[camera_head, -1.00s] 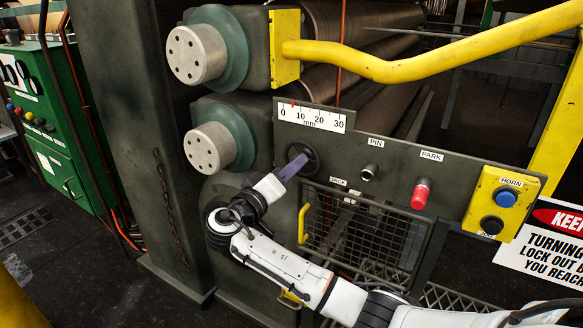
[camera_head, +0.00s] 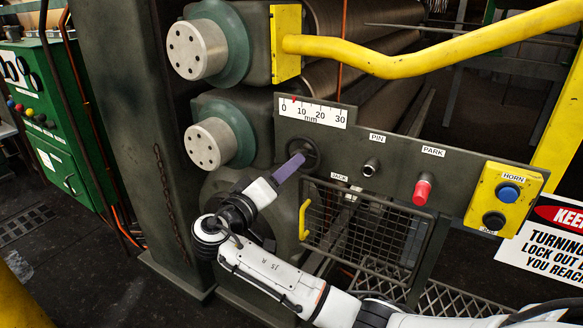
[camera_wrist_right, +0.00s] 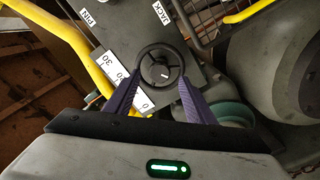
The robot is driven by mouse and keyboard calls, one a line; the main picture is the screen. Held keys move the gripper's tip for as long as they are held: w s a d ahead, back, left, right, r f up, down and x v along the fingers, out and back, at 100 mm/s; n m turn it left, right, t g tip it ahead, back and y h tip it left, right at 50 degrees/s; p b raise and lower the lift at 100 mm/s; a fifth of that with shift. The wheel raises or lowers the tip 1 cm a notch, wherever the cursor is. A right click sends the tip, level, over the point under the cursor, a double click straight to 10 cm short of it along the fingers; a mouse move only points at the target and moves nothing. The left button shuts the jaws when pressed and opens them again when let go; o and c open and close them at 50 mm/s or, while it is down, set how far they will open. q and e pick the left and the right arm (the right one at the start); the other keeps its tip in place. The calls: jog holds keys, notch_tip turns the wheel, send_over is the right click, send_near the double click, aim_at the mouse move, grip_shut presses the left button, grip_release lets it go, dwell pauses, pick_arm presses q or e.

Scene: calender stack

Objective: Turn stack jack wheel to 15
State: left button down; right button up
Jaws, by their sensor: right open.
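The jack wheel (camera_head: 306,152) is a dark round handwheel on the grey panel (camera_head: 400,168), left of and above the JACK label (camera_head: 339,177). The white scale (camera_head: 313,111) above it reads 0 to 30 mm. Its red pointer (camera_head: 293,99) stands between 0 and 10, about midway. My right gripper (camera_head: 301,156) reaches the wheel from the lower left with its purple fingers. In the right wrist view my gripper (camera_wrist_right: 160,72) is open, its fingertips on either side of the wheel (camera_wrist_right: 160,66). Whether they touch the rim is unclear. My left gripper is not in view.
A yellow rail (camera_head: 400,62) runs above the panel. The PIN knob (camera_head: 371,167), red PARK knob (camera_head: 422,190) and yellow HORN box (camera_head: 503,198) are to the right. A mesh guard (camera_head: 365,230) with a yellow handle (camera_head: 304,220) is below. Rollers end at the left.

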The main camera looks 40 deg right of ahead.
jog(key=b+v, duration=0.1)
jog(key=v, duration=0.6)
